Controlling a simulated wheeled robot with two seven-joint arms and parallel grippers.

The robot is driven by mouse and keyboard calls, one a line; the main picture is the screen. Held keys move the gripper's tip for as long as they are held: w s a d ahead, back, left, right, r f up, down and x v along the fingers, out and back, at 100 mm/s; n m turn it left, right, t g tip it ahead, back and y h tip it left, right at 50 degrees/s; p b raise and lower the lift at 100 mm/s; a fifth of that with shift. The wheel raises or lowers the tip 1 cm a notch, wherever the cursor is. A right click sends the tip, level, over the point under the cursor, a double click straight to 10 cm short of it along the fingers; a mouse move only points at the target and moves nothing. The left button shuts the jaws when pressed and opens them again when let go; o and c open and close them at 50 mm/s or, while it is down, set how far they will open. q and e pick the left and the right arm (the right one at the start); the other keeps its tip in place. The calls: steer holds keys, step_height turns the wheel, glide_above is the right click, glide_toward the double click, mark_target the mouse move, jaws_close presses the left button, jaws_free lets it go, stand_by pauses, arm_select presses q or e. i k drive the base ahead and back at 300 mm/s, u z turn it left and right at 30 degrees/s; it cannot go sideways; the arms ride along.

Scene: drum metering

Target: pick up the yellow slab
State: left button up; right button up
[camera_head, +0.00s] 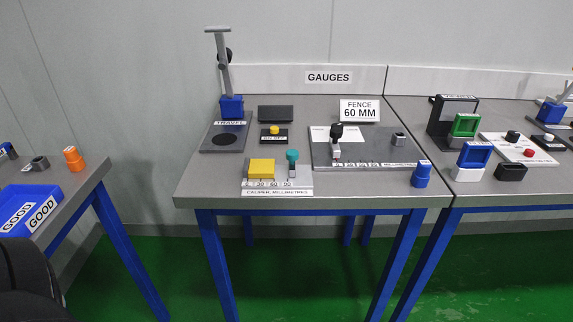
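The yellow slab (262,168) is a small flat block. It sits at the left end of the light caliper plate (277,190), above the printed scale, near the front of the middle table. A teal-topped post (292,157) stands on the same plate, to the right of the slab with a gap between. Neither of my grippers shows in the head view. Nothing is holding the slab.
Behind the slab are a button box (273,134) and a dark block (275,114). A tall blue-based stand (231,106) rises at the back left. A large grey plate (375,155) lies to the right. The table's front edge (310,203) is close, with a clear strip there.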

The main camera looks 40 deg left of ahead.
mark_target(259, 168)
steer(key=u, duration=0.95)
steer(key=k, duration=0.4)
steer(key=u, duration=0.2)
steer(key=i, duration=0.5)
